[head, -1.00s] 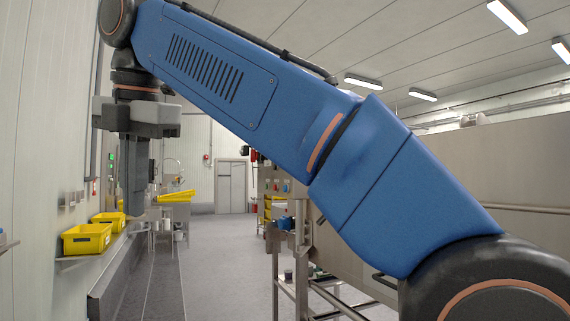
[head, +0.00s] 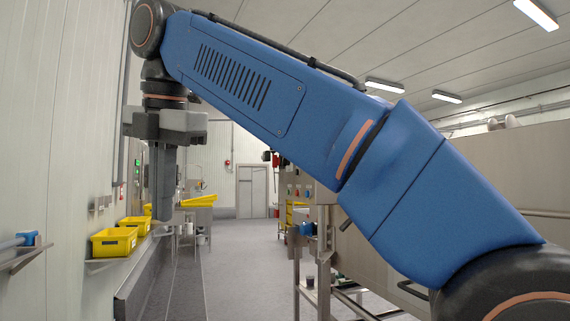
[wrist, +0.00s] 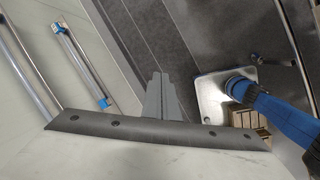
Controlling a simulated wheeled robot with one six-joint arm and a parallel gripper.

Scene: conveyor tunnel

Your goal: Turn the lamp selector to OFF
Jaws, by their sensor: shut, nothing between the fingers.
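The lamp selector is too small to make out. A panel with green lights (head: 137,172) is on the left wall, partly behind my gripper. Another steel box with small coloured controls (head: 296,190) stands further back, right of the aisle. I cannot tell which bears the selector. My gripper (head: 162,217) points down, shut and empty, in front of the left wall near the yellow bins. In the wrist view my gripper's fingers (wrist: 159,80) are together over the dark floor, with no selector seen near them.
Yellow bins (head: 114,241) sit on a steel wall shelf (head: 97,266) at left. A small shelf with a blue-ended rod (head: 26,238) is at the left edge. Steel framing (head: 325,262) stands on the right. The aisle floor (head: 240,270) is clear towards a door (head: 252,190).

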